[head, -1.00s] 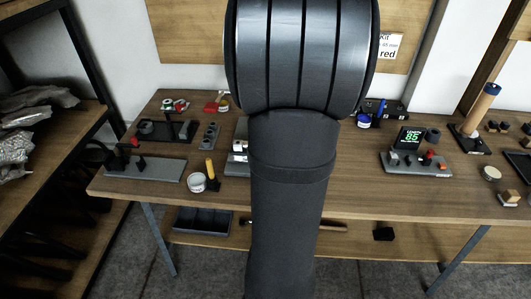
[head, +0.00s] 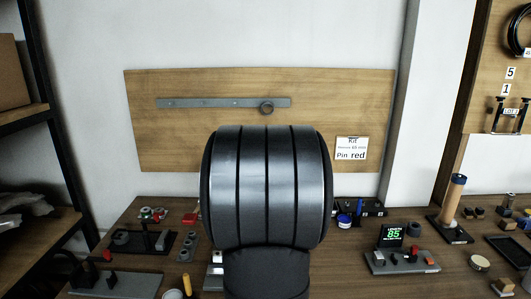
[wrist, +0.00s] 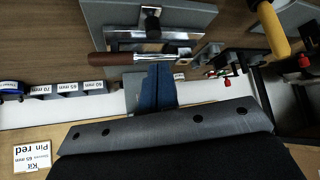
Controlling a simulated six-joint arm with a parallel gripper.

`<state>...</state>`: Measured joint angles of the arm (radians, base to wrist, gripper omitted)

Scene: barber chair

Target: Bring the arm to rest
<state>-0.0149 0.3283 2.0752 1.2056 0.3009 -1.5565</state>
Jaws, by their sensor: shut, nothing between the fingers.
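My gripper (wrist: 155,88) shows in the wrist view as two dark blue fingers pressed together, with nothing between them. They appear in front of the bench scene, near a brown-handled tool (wrist: 122,58); I cannot tell how far apart they are. A dark grey bar with black dots fills the lower part of that view and looks like part of my own gripper body. In the head view my large dark arm link (head: 268,188) stands in the centre. It hides the middle of the bench, and my gripper is not visible there.
The wooden bench (head: 340,262) holds a device with a green 85 display (head: 393,233), a tall wooden-handled post (head: 452,200) and several small fixtures at left. A board (head: 180,135) with a metal rail hangs behind. A shelf (head: 40,222) stands at left. Labelled blocks (wrist: 66,90) show in the wrist view.

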